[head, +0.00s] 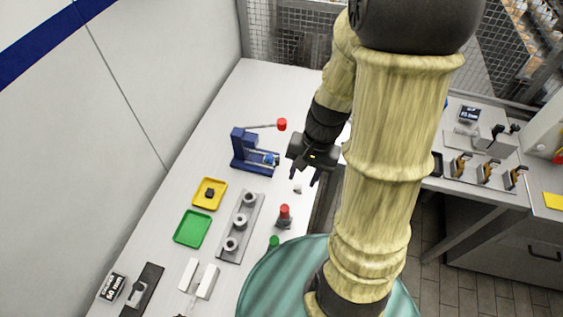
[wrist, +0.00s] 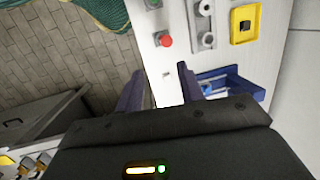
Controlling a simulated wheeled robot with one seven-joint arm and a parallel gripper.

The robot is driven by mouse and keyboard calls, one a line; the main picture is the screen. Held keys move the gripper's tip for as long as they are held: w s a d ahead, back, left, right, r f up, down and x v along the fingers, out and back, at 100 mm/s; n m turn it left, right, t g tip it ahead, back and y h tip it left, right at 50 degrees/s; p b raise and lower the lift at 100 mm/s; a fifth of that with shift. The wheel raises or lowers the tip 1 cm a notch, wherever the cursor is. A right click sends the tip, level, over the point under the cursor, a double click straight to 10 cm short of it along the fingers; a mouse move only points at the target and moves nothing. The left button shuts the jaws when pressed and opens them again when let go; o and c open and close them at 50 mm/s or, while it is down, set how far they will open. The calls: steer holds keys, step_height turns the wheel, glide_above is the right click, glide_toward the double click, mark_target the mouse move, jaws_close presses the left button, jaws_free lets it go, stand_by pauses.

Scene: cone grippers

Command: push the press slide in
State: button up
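The blue press (head: 250,160) stands on the white table, with a lever ending in a red knob (head: 282,124). Its small lighter-blue slide (head: 271,159) shows at the end of the press nearest my gripper. My gripper (head: 304,178) is just right of the press, pointing down, with its two fingers apart and nothing seen between them. In the wrist view the fingers (wrist: 160,78) are spread over the table edge. The press (wrist: 232,82) lies right of the right finger there, partly hidden by the gripper body. I cannot tell whether a finger touches the slide.
A grey fixture (head: 240,228) with several round parts, a yellow tray (head: 209,205) holding a dark piece, and a green tray (head: 192,229) lie nearer. A red-topped button (head: 284,212) and a green one (head: 274,242) stand near the table edge. Floor opens to the right.

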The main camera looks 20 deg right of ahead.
steer(key=w+d+f+m+t+y+b, duration=0.2)
steer(key=w+d+f+m+t+y, duration=0.1)
steer(key=m, duration=0.7)
steer(key=w+d+f+m+t+y+b, duration=0.3)
steer(key=w+d+f+m+t, duration=0.3)
steer(key=d+f+m, duration=0.3)
step_height(320, 180, down, 2)
steer(key=shift+d+f+m+t+y, duration=0.15)
steer(key=shift+d+m+t+y, duration=0.3)
steer(key=shift+y, duration=0.35)
steer(key=shift+w, duration=0.15)
steer(key=p, duration=0.4)
glide_toward(278, 158)
steer(key=x, duration=0.7)
steer(key=shift+w+a+f, duration=0.15)
steer(key=shift+w+a, duration=0.05)
steer(key=shift+a, duration=0.15)
steer(key=shift+c, duration=0.5)
